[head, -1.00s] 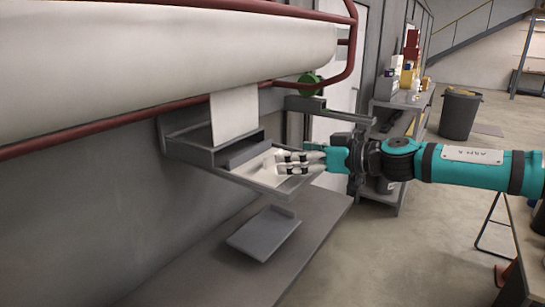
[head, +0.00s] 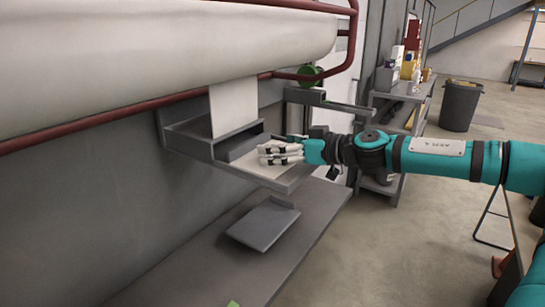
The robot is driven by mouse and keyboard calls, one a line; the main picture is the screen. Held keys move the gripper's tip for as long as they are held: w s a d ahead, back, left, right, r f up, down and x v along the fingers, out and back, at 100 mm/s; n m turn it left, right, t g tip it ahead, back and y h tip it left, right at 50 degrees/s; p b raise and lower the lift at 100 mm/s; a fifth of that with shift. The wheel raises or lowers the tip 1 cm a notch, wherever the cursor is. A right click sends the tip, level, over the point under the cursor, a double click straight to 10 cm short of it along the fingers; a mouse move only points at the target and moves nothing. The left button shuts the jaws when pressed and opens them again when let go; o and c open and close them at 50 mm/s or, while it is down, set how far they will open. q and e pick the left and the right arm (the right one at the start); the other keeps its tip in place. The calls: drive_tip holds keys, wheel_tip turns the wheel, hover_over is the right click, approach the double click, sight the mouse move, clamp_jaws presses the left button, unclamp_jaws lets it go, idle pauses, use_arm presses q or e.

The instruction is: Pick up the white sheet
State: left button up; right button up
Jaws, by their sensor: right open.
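A white sheet (head: 234,107) hangs upright below the big pale roll, its lower edge reaching into a grey wall-mounted tray (head: 190,146). A pale flat surface, perhaps another sheet (head: 248,166), lies in the front of the tray, partly hidden by my fingers. My right gripper (head: 264,155) comes in from the right, with its white fingers over the tray's front part, right of and below the hanging sheet. It is open, with nothing visible between the fingers. I cannot tell whether it touches the pale surface. My left gripper is not in view.
The pale roll (head: 150,60) with red rails (head: 110,125) runs above the tray. A grey plate (head: 264,223) rests on the low bench (head: 215,262) below. Shelves (head: 410,95) and a dark bin (head: 459,104) stand at the back right.

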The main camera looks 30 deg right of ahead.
drive_tip(key=shift+b+x, duration=0.4)
drive_tip(key=shift+x, duration=0.75)
drive_tip(key=shift+s, duration=0.1)
drive_tip(key=shift+c, duration=0.2)
drive_tip(key=c, duration=1)
